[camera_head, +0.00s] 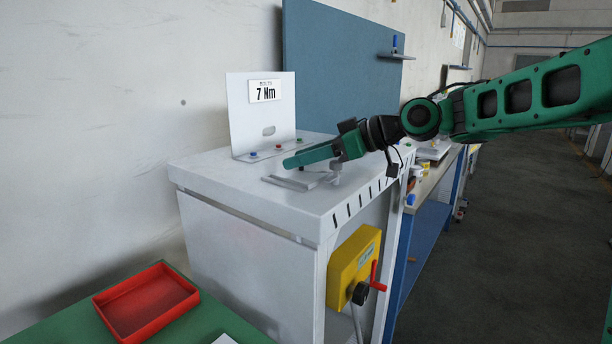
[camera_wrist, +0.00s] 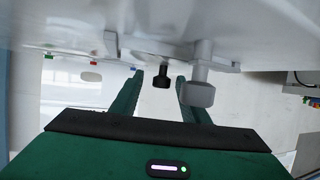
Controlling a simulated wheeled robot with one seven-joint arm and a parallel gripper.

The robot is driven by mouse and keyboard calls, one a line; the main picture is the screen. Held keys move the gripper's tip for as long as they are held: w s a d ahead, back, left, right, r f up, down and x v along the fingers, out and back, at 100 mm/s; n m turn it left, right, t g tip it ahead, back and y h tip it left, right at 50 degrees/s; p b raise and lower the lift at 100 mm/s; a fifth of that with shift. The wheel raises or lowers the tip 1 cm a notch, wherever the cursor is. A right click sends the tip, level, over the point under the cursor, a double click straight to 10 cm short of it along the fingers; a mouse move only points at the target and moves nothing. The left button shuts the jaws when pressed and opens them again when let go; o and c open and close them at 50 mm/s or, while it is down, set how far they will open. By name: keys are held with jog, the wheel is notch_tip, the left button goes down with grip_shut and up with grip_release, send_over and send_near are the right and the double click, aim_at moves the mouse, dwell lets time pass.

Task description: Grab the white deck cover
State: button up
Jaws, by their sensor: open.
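The white deck (camera_head: 225,175) is the top of a white cabinet. A low, flat, pale plate (camera_head: 297,181) lies on it and may be the white deck cover; I cannot tell for certain. My gripper (camera_head: 290,162) is over the deck, its green fingers pointing left, above and behind the plate. The wrist view shows the two fingers (camera_wrist: 160,80) apart. A black knob (camera_wrist: 162,76) shows in line with the gap between them. A grey knob (camera_wrist: 199,94) on a post is nearer and in front of the right finger. Nothing is clearly held.
An upright white panel marked 7 Nm (camera_head: 258,118) stands at the deck's back, with small coloured buttons at its foot. A yellow box (camera_head: 352,265) with a red handle is on the cabinet's side. A red tray (camera_head: 147,300) lies on a green surface at the lower left.

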jog(key=shift+w+a+f, duration=0.1)
jog(key=shift+a+f, duration=0.1)
jog(key=shift+a, duration=0.1)
grip_shut()
jog(key=shift+r, duration=0.1)
